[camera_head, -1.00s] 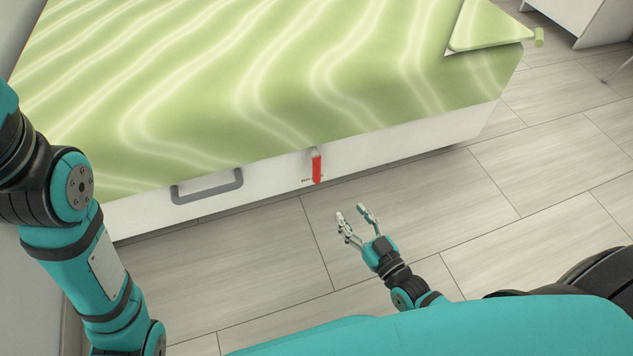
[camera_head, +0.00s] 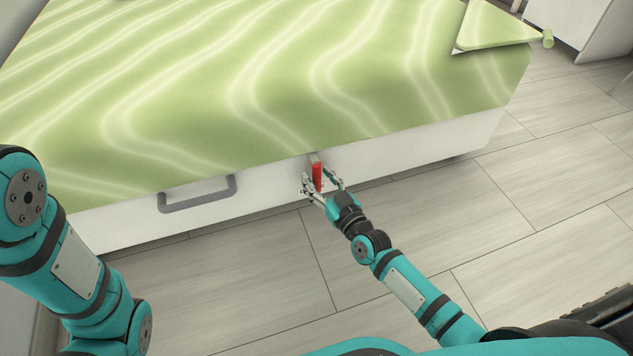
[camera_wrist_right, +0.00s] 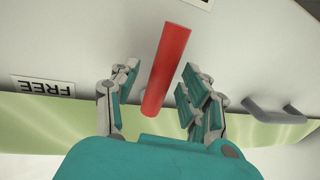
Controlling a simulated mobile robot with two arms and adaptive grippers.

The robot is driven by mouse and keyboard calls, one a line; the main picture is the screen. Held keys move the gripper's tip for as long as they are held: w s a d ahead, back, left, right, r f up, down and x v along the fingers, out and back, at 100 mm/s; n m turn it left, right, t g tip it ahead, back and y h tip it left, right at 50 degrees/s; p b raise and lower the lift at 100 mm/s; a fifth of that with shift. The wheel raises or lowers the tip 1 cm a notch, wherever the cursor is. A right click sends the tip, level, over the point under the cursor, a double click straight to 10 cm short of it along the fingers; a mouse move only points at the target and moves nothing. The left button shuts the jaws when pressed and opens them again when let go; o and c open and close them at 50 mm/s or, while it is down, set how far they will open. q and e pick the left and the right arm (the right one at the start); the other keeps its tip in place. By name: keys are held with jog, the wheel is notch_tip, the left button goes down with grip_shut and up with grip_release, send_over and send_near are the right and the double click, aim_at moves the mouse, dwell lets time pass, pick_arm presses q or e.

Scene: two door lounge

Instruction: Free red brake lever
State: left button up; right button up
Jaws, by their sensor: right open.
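The red brake lever (camera_head: 317,176) hangs from a grey mount on the white front side of the green-topped unit. My right gripper (camera_head: 322,181) is open, with one finger on each side of the lever. In the right wrist view the red lever (camera_wrist_right: 166,70) lies between the open fingers (camera_wrist_right: 160,92), with visible gaps on both sides. A label reading FREE (camera_wrist_right: 43,87) shows at the left of that view, upside down. Another label is cut off at the top edge. My left arm shows at the left of the head view, but its gripper is out of view.
A grey handle (camera_head: 197,195) sticks out from the white front (camera_head: 120,220), left of the lever. The green wavy top (camera_head: 200,100) overhangs it. A green hinged-looking flap (camera_head: 495,30) sits at the far right corner. The tiled floor (camera_head: 420,225) in front is clear.

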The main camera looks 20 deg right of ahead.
jog(key=shift+w+a, duration=0.15)
jog(key=shift+w, duration=0.45)
grip_shut()
jog(key=shift+f, duration=0.1)
